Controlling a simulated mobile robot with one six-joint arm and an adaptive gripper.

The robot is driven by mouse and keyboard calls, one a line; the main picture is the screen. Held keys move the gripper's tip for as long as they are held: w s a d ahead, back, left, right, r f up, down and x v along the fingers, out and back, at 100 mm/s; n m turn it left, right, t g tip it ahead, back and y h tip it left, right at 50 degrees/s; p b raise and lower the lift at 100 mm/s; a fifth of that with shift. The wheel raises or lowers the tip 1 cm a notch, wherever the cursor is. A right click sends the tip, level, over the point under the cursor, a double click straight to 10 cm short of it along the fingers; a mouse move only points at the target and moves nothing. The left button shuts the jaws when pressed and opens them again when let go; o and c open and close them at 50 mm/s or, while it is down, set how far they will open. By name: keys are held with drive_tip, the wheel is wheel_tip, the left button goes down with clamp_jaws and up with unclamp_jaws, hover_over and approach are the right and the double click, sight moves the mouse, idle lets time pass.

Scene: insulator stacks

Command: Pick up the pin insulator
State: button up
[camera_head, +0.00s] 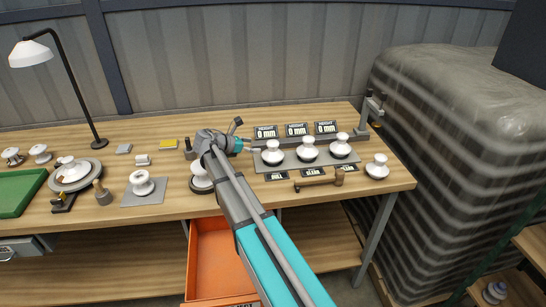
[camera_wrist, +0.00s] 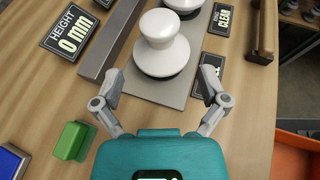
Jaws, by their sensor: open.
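Several white insulators stand on the bench, and I cannot tell by name which is the pin insulator. Three stand upright in a row on a grey plate (camera_head: 289,164). The nearest one to my gripper is the left white insulator (camera_head: 272,153), a rounded knob over a wide skirt. It also shows in the wrist view (camera_wrist: 160,45), straight ahead of the jaws. My gripper (camera_wrist: 161,85) is open and empty, its fingers apart just short of this insulator's skirt. In the head view my gripper (camera_head: 253,150) is at the plate's left end, partly hidden by my arm.
Displays reading 0 mm (camera_head: 297,130) stand behind the plate, with labels and a brown-handled tool (camera_head: 320,181) in front. Another insulator (camera_head: 377,167) stands at the right. A green block (camera_wrist: 71,140) lies left of my gripper. An orange drawer (camera_head: 213,257) is open below.

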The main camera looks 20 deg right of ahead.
sight(273, 147)
drive_tip(key=shift+b+x, duration=0.5)
drive_tip(key=shift+x, duration=1.45)
drive_tip(key=shift+b+x, duration=1.05)
drive_tip(key=shift+x, duration=1.6)
clamp_jaws()
